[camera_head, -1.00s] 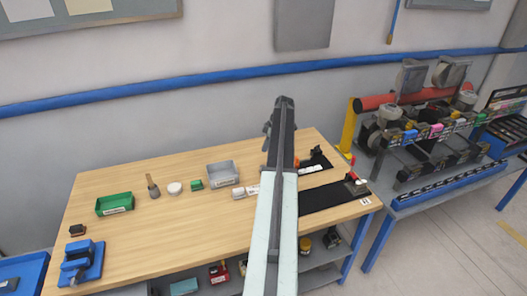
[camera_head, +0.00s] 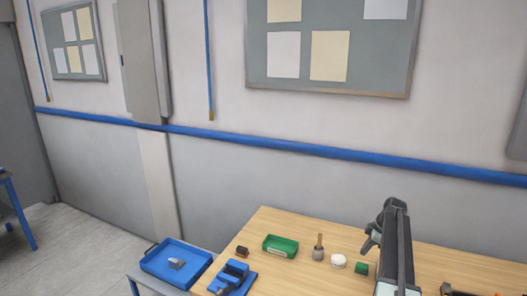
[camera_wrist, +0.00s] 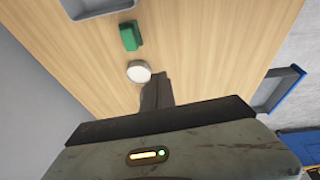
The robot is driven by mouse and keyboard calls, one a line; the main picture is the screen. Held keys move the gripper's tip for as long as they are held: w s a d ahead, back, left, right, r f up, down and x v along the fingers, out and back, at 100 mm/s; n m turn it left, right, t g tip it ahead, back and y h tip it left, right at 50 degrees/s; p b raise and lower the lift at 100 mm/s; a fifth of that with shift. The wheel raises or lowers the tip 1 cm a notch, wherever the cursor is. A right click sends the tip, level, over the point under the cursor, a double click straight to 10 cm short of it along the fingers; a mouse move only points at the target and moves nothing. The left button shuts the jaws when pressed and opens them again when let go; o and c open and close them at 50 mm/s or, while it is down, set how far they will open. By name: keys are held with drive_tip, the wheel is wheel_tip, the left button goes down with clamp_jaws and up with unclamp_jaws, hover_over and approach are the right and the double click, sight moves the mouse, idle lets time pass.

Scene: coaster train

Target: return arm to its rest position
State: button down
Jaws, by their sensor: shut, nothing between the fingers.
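My arm (camera_head: 397,245) rises at the right of the head view, in front of the wooden table. My gripper (camera_head: 370,242) is at its upper end and looks small and dark there. In the wrist view my gripper (camera_wrist: 156,88) shows as dark fingers close together, with nothing held. The fingers appear above the table, close in the picture to a white round object (camera_wrist: 139,71). The gap between them cannot be judged.
The wooden table (camera_head: 302,275) bears a green tray (camera_head: 280,246), a brush-like tool (camera_head: 318,250), a green block (camera_head: 361,268) and a blue device (camera_head: 232,277). A blue tray (camera_head: 176,262) stands left of it. Open floor (camera_head: 75,262) lies further left.

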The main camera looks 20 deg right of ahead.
drive_tip(key=w+a+f+n+g+b, duration=0.1)
drive_tip(key=a+f+b, duration=0.2)
drive_tip(key=a, duration=1.6)
drive_tip(key=a+f+n+g+b, duration=0.15)
drive_tip(key=a+f, duration=0.25)
drive_tip(key=a, duration=1.4)
drive_tip(key=s+a+f+m+h+b, duration=0.1)
drive_tip(key=s+a+f+m+b, duration=0.2)
drive_tip(key=s+a, duration=0.85)
drive_tip(key=s+m, duration=0.1)
drive_tip(key=m, duration=0.2)
drive_tip(key=s+m, duration=0.1)
drive_tip(key=m, duration=0.2)
drive_tip(key=s+r+m+h, duration=0.1)
drive_tip(key=m, duration=0.3)
drive_tip(key=shift+s+a, duration=0.1)
drive_tip(key=shift+s, duration=0.1)
